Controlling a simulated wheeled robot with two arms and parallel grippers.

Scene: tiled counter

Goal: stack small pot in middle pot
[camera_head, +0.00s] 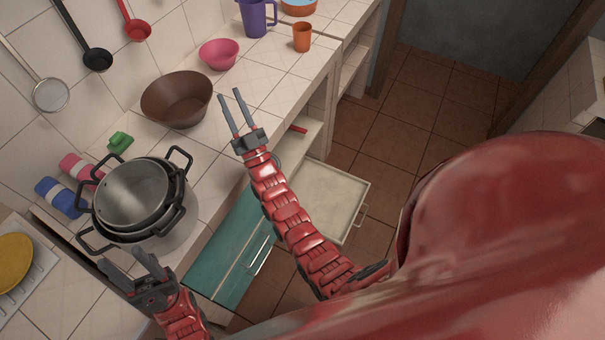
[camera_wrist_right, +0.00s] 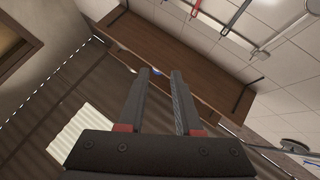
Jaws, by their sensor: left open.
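Steel pots with black handles stand nested on the counter at the left of the head view. Which rim is the middle pot's is hard to tell, as the rims and handles overlap. My left gripper (camera_head: 121,256) is open and empty, just below the pots in the picture, near their front handles. My right gripper (camera_head: 230,94) is open and empty beside the brown bowl; its parted fingers also show in the right wrist view (camera_wrist_right: 162,75).
A brown bowl (camera_head: 177,100), pink bowl (camera_head: 219,54), purple jug (camera_head: 257,17) and orange cup (camera_head: 302,37) stand further along the counter. A green sponge (camera_head: 119,143) and rolled cloths (camera_head: 59,196) lie behind the pots. An open drawer (camera_head: 329,202) juts out below.

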